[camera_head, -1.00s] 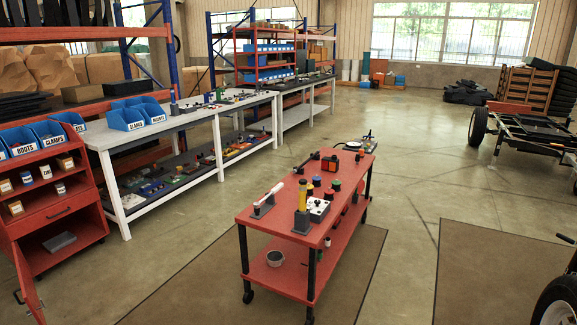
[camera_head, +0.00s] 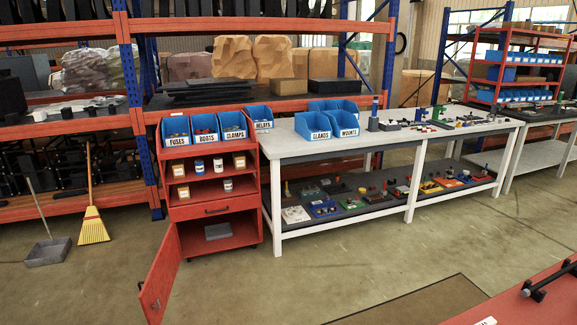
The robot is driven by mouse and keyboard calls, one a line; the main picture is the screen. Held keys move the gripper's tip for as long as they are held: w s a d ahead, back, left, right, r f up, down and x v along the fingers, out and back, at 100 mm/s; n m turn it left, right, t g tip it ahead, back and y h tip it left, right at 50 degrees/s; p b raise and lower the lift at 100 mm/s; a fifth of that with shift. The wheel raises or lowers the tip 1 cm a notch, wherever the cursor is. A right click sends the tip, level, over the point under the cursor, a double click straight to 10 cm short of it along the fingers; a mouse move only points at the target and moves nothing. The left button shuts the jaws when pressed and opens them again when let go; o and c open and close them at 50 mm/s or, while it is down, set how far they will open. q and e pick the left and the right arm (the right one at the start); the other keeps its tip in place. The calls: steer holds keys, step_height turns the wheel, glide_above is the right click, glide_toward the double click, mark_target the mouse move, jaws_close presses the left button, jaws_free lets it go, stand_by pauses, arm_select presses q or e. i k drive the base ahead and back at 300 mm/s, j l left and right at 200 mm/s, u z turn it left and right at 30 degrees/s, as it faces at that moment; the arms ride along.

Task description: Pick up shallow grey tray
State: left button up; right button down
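A flat, shallow grey tray-like object (camera_head: 218,231) lies in the open lower compartment of the red cabinet (camera_head: 215,208). The cabinet door (camera_head: 162,278) stands swung open toward the front left. It is too small to tell how deep the grey object's rim is. Neither of my grippers shows in the head view.
A grey dustpan (camera_head: 48,251) and a yellow broom (camera_head: 92,222) stand at the left. A white-legged workbench (camera_head: 290,150) with blue bins adjoins the cabinet on the right. A red surface (camera_head: 520,300) fills the lower right corner. The floor before the cabinet is clear.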

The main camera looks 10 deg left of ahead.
mark_target(222, 230)
steer(key=i+j+u, duration=0.2)
steer(key=i+u, duration=0.25)
steer(key=i, duration=0.55)
steer(key=i+l+u, duration=0.2)
steer(key=i+u, duration=0.3)
steer(key=i, duration=0.5)
